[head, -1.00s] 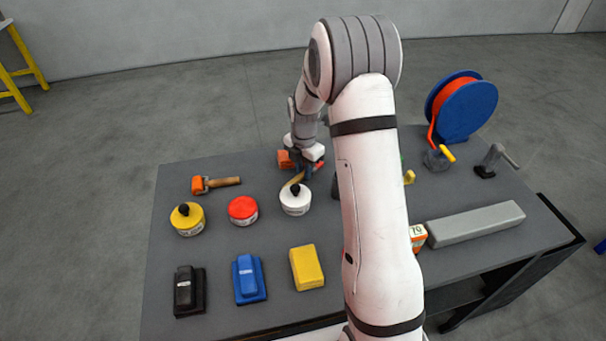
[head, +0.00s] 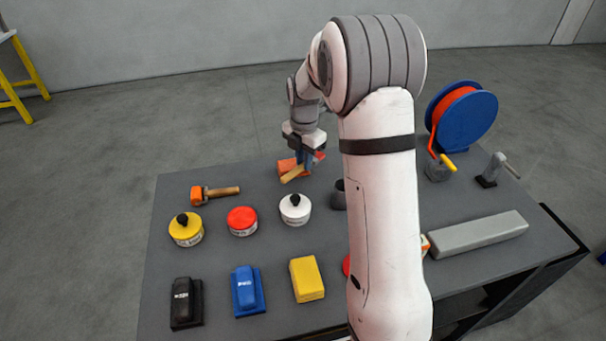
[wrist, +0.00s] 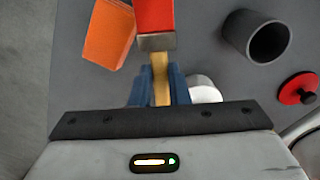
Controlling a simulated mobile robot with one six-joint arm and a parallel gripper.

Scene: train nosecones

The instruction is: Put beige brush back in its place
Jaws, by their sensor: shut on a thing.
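My gripper (head: 304,160) is shut on the beige handle of a brush (head: 293,174) above the back part of the table. In the wrist view, the blue fingers of my gripper (wrist: 160,78) sit on either side of the brush's handle (wrist: 161,66). Its metal collar and red head point away from my gripper, toward the top of the picture. A dark grey open cup (wrist: 269,42) stands to the right of the brush and looks empty; in the head view the cup (head: 338,196) is partly hidden by my arm.
An orange block (wrist: 108,32) lies left of the brush head. A white tin (head: 295,209), red tin (head: 242,221) and yellow tin (head: 186,229) stand in front. A grey bar (head: 477,234) and blue reel (head: 462,115) are at right.

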